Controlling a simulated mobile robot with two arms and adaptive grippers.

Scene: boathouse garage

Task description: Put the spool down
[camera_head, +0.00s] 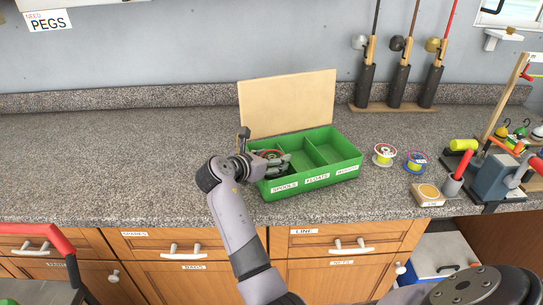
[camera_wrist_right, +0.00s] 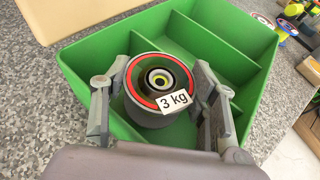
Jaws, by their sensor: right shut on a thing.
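A dark spool with a red ring and a white "3 kg" label (camera_wrist_right: 148,84) is between the two fingers of my right gripper (camera_wrist_right: 160,97). In the head view my right gripper (camera_head: 272,161) is at the left end of the green divided tray (camera_head: 312,181), where the spool is mostly hidden by the fingers. The spool is at the tray's left compartment; I cannot tell whether it touches the floor there. The compartments to its right look empty. My left gripper is not in view.
A tan board (camera_head: 287,100) stands upright behind the tray. Two other spools (camera_head: 384,154) (camera_head: 416,161) lie right of it, with a small box (camera_head: 428,195) in front of them. A rod rack (camera_head: 394,106) stands at the back. The counter left of the tray (camera_head: 110,150) is clear.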

